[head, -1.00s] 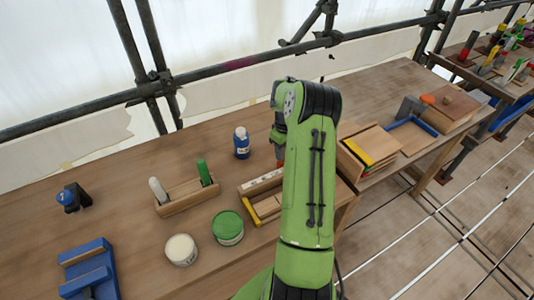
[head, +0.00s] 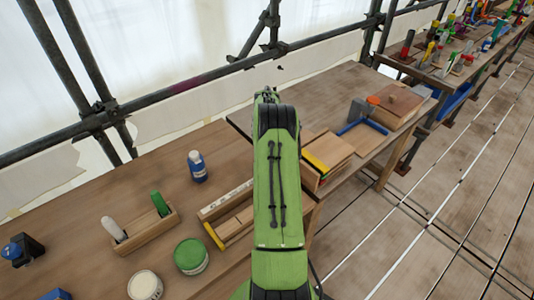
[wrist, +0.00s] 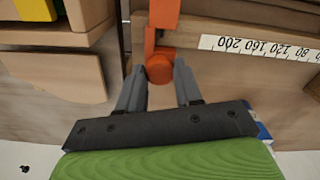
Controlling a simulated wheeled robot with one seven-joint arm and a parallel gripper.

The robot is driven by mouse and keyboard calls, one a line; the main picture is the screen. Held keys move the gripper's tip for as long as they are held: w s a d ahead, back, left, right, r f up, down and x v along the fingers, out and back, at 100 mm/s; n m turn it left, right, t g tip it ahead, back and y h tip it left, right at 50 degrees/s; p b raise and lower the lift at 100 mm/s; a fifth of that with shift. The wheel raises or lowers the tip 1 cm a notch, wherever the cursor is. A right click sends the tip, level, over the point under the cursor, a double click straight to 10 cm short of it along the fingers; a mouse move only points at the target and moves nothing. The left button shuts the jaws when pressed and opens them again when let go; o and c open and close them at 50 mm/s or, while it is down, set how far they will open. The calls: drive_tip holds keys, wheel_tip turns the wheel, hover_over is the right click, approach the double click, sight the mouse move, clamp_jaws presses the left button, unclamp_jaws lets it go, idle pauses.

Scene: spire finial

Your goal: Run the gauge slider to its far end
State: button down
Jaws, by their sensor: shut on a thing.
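The gauge is a wooden tray with a white number scale (wrist: 262,46) along its edge; it also shows in the head view (head: 226,198). In the wrist view the orange slider (wrist: 163,16) stands just beyond the 200 mark, at that end of the printed scale. Its round orange knob (wrist: 159,69) sits between my fingertips. My gripper (wrist: 159,76) is shut on the knob. In the head view my green arm hides the slider and my gripper.
A wooden block with a yellow strip (wrist: 36,10) stands left of the slider in the wrist view. In the head view, a blue bottle (head: 197,167), a green-lidded tin (head: 191,256) and a white tin (head: 145,286) stand left of my arm.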

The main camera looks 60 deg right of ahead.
drive_tip(key=c, duration=0.8)
unclamp_jaws()
drive_tip(key=shift+s+d, duration=0.1)
drive_tip(key=shift+d, duration=0.2)
drive_tip(key=shift+o, duration=0.2)
drive_tip(key=shift+a, duration=0.1)
drive_tip(key=shift+r, duration=0.15)
wheel_tip(320, 180, up, 16)
drive_tip(key=p, duration=0.1)
drive_tip(key=shift+f+p, duration=0.25)
drive_tip(key=shift+p, duration=0.1)
